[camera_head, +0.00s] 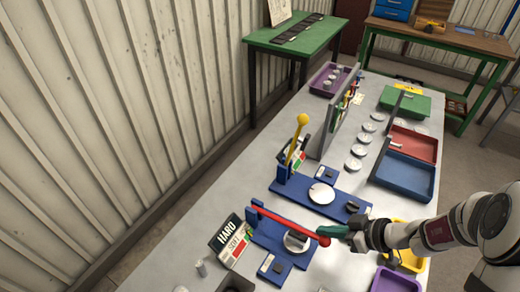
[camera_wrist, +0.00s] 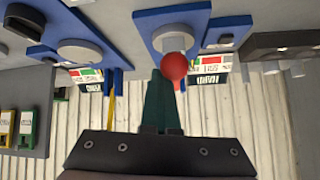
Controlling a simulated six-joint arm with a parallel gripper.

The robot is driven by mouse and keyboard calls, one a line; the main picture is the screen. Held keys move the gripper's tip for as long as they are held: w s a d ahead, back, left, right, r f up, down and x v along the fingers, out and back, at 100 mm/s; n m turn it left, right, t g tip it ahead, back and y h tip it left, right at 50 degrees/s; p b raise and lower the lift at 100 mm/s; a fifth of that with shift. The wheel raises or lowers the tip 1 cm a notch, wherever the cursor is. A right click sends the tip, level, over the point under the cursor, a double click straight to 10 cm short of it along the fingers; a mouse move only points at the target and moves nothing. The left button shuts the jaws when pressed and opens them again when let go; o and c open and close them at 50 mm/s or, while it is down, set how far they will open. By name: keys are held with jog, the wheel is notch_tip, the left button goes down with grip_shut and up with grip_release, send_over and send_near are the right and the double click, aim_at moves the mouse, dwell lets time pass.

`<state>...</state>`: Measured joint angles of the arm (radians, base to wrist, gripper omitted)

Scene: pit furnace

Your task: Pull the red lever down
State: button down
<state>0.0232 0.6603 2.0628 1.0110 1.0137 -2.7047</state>
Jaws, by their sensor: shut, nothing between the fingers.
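The red lever (camera_head: 288,224) is hinged at the left end of its blue base (camera_head: 262,235). It lies tilted far over to the right, low above the base, with its red ball (camera_head: 324,241) at the right end. My gripper (camera_head: 328,231) is shut and empty, its teal fingers right beside the ball. In the wrist view, the red ball (camera_wrist: 174,66) shows just past the tips of my gripper (camera_wrist: 162,75). I cannot tell whether they touch.
A yellow lever (camera_head: 298,142) stands nearly upright on the blue base behind. A label board (camera_head: 231,240) stands left of the red lever. Blue (camera_head: 404,178), yellow (camera_head: 408,262) and purple (camera_head: 395,280) trays are on the right side of the grey table.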

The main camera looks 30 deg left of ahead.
jog(key=f, duration=0.1)
jog(key=s+d+f+h, duration=0.1)
jog(key=d+f+n+h, duration=0.1)
jog(key=f, duration=0.1)
jog(key=shift+s+d+f, duration=0.1)
jog(key=shift+s+d, duration=0.15)
jog(key=shift+s, duration=0.15)
notch_tip(320, 180, up, 7)
jog(key=w+a+m+y, duration=0.1)
jog(key=w+a+y, duration=0.1)
jog(key=a, duration=0.1)
jog(key=d, duration=0.9)
jog(key=shift+d+f, duration=0.3)
